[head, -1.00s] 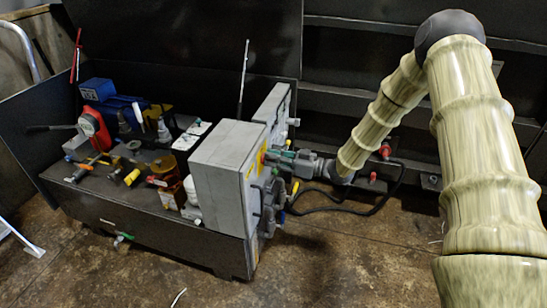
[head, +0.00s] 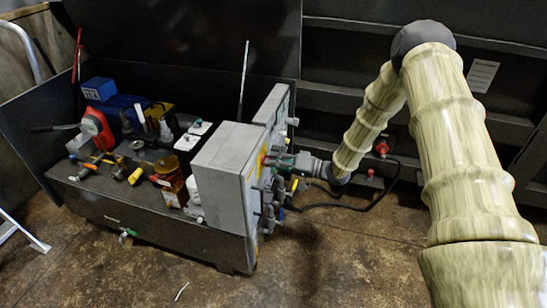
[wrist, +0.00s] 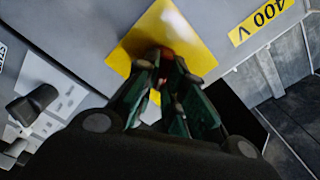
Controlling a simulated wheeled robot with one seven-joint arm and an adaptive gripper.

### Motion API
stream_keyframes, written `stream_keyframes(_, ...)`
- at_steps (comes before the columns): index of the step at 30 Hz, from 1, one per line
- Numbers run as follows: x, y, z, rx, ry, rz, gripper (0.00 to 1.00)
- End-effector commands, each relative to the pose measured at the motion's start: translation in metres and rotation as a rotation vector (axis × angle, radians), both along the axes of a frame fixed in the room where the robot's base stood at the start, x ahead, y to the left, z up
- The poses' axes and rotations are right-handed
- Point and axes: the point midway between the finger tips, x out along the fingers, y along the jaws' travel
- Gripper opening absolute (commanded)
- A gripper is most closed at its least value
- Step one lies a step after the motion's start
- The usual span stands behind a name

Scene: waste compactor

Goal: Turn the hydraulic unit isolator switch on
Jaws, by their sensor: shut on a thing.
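The isolator switch is a small red handle (wrist: 168,60) on a yellow plate (wrist: 190,25) on the grey cabinet face, seen in the wrist view. My gripper (wrist: 160,65) has its green-sided fingers brought together on the red handle. The fingers hide much of the handle, so its exact angle cannot be told. In the head view my gripper (head: 275,160) reaches the right face of the grey electrical cabinet (head: 222,165), with a bit of the yellow plate (head: 262,162) showing at its tip.
A yellow "400 V" label (wrist: 262,18) sits on the cabinet to the right. Dark knobs (wrist: 33,103) stand out at the lower left in the wrist view. Hydraulic parts and a brass-coloured canister (head: 170,178) crowd the bench left of the cabinet.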

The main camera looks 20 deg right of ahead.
Motion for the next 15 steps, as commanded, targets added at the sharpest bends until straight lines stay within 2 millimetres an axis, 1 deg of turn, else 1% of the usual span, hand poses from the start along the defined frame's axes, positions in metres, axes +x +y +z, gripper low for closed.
stream_keyframes(1,0.0012,-0.0011,0.0024,0.024,0.032,-0.003,0.0)
stream_keyframes(6,0.0016,-0.0014,0.0007,0.109,0.159,-0.003,0.0)
stream_keyframes(15,0.0024,-0.0018,-0.0011,0.227,0.333,-0.004,0.0)
